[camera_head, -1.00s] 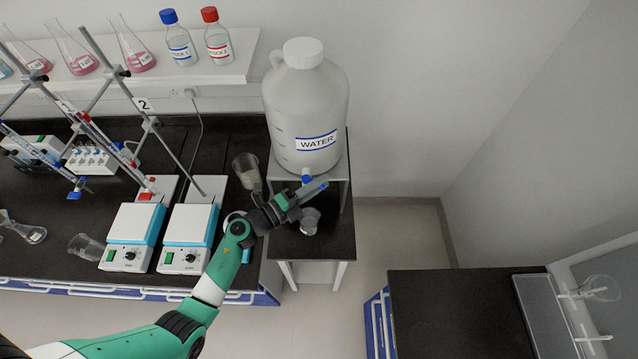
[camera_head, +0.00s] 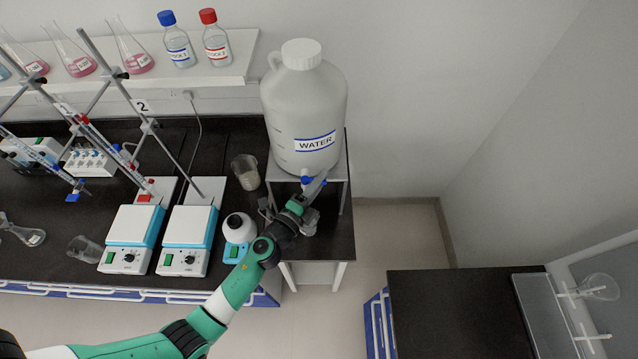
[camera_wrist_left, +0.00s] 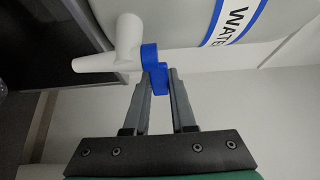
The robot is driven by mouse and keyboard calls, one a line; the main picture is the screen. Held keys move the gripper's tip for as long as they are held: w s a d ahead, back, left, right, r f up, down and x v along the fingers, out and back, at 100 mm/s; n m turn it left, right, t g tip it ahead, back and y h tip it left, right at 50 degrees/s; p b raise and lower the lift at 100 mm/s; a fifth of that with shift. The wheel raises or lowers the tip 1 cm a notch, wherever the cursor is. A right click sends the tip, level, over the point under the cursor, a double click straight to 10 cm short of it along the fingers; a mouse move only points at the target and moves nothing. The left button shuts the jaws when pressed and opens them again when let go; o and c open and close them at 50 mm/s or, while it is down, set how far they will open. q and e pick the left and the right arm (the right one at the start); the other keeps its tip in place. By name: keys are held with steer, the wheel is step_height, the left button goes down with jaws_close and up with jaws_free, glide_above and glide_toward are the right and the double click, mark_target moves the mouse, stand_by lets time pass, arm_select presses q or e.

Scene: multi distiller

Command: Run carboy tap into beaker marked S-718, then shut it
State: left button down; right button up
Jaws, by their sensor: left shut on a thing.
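The white carboy (camera_head: 303,112) labelled WATER stands on a raised white stand at the back right of the bench. Its white tap (camera_wrist_left: 110,52) with a blue handle (camera_wrist_left: 157,72) shows in the left wrist view. My left gripper (camera_head: 311,190) is shut on the blue handle, and the wrist view shows the handle between its fingertips (camera_wrist_left: 158,80). A small beaker (camera_head: 309,222) stands under the tap, partly hidden by my gripper; its marking cannot be read. Another beaker (camera_head: 246,171) with greyish contents stands left of the stand. My right gripper is not in view.
A white round-topped device (camera_head: 238,229) and two hotplates (camera_head: 187,241) stand left of my arm. A shelf (camera_head: 150,85) holds flasks and two capped bottles. A lower bench (camera_head: 455,310) is at right.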

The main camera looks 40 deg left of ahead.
arm_select(q)
steer(key=shift+w+a+n+g+y+b, duration=0.15)
steer(key=shift+n+g+y+b, duration=0.1)
steer(key=shift+n+y+b, duration=0.4)
steer(key=shift+w+a+n+g+y+b, duration=0.15)
steer(key=shift+n+g+y+b, duration=0.15)
steer(key=shift+y, duration=0.55)
steer(key=c, duration=0.7)
jaws_free()
steer(key=shift+c, duration=0.2)
steer(key=shift+d, duration=0.1)
steer(key=v, duration=1.1)
steer(key=shift+s+d+b, duration=0.15)
steer(key=shift+s+b, duration=0.1)
steer(key=shift+b, duration=0.1)
